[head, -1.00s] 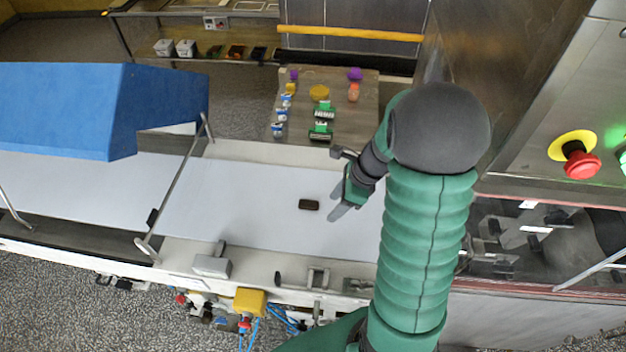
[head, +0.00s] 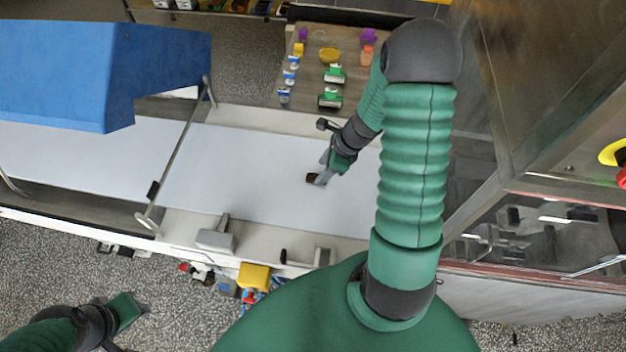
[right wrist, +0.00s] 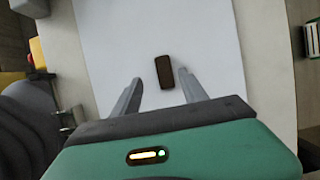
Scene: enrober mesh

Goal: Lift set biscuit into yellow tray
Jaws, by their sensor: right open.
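The dark brown biscuit (head: 311,178) lies on the white belt (head: 240,180); it also shows in the right wrist view (right wrist: 164,72). My right gripper (head: 321,178) is open and low at the biscuit. In the right wrist view its fingertips (right wrist: 160,76) stand either side of the biscuit's near part, the right finger closer. I see no clear grip or contact. My left gripper (head: 125,309) is at the bottom left, away from the belt; its jaws are unclear. No yellow tray can be made out for sure.
A blue hood (head: 100,75) covers the belt's left part, with a thin metal bar beside it. A table (head: 315,85) behind holds several small coloured items. A yellow box (head: 253,276) sits at the belt's front side. Steel machinery stands at right.

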